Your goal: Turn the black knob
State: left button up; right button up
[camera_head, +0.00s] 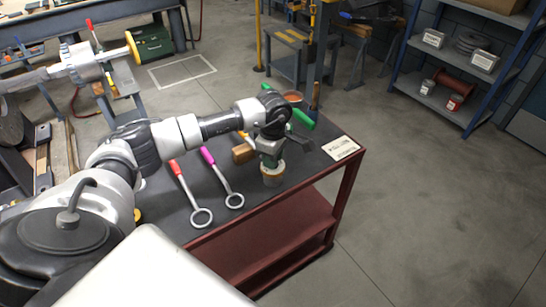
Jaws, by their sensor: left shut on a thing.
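My left arm reaches in from the left over the dark top of the red cart (300,196). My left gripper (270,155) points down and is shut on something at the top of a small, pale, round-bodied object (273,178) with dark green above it. The fingers and wrist cover the held part, so I cannot clearly make out the black knob. My right gripper is not in view.
Red-handled (184,185) and magenta-handled (217,175) ring tools, a wooden-headed mallet (243,153) and a white label plate (341,148) lie on the cart. A green handle (303,119) is behind the wrist. Open floor lies right.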

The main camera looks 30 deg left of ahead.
pick_arm(q)
jog(key=o, duration=0.9)
jog(key=shift+o, duration=0.2)
notch_tip(320, 180, up, 11)
jog(key=b, duration=0.1)
jog(key=shift+b, duration=0.4)
jog(key=shift+f, duration=0.15)
